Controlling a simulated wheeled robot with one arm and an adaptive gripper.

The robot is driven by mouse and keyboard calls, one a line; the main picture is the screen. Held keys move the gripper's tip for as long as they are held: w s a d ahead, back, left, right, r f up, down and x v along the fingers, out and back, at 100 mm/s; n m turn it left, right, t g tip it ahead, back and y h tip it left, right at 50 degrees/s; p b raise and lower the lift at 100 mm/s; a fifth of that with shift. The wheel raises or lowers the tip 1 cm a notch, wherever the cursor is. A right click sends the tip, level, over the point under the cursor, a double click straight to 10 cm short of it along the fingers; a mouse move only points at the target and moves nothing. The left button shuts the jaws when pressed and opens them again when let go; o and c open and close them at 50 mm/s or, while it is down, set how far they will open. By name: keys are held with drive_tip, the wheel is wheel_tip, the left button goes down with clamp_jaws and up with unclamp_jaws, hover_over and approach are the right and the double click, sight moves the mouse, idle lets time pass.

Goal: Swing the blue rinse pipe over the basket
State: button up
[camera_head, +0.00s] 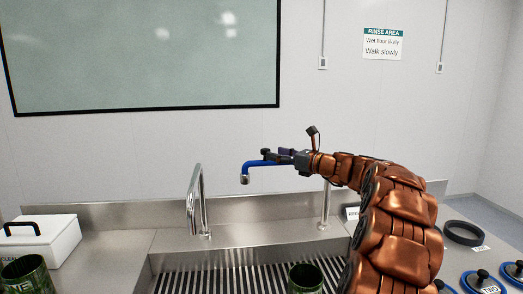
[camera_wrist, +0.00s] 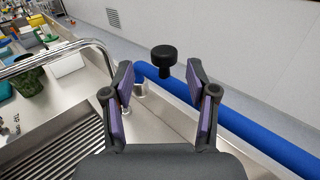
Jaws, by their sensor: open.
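The blue rinse pipe (camera_head: 262,163) runs level above the sink in the head view, its spout (camera_head: 244,179) turned down at the left. In the wrist view the blue pipe (camera_wrist: 250,133) passes beyond the fingers, from between them out to the lower right. A black knob (camera_wrist: 164,57) on a short stem stands between the fingertips, seemingly on the pipe. My gripper (camera_head: 281,154) is at the pipe. Its purple-padded fingers (camera_wrist: 160,75) are apart, on either side of the knob, with gaps showing. I cannot make out a basket for certain.
A slatted rack (camera_head: 225,283) lies in the sink, with a green cylinder (camera_head: 305,278) at its front. A chrome faucet (camera_head: 193,200) stands left of the spout. A white box (camera_head: 62,240) sits at left. A black ring (camera_head: 463,233) and blue-rimmed lids lie right.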

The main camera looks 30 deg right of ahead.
sight(269, 150)
drive_tip(key=x, duration=0.4)
drive_tip(key=shift+w+d+p, duration=0.25)
drive_tip(key=shift+d+p, duration=0.05)
drive_tip(key=shift+p, duration=0.1)
drive_tip(key=shift+w+a, duration=0.3)
drive_tip(key=shift+w, duration=0.35)
clamp_jaws()
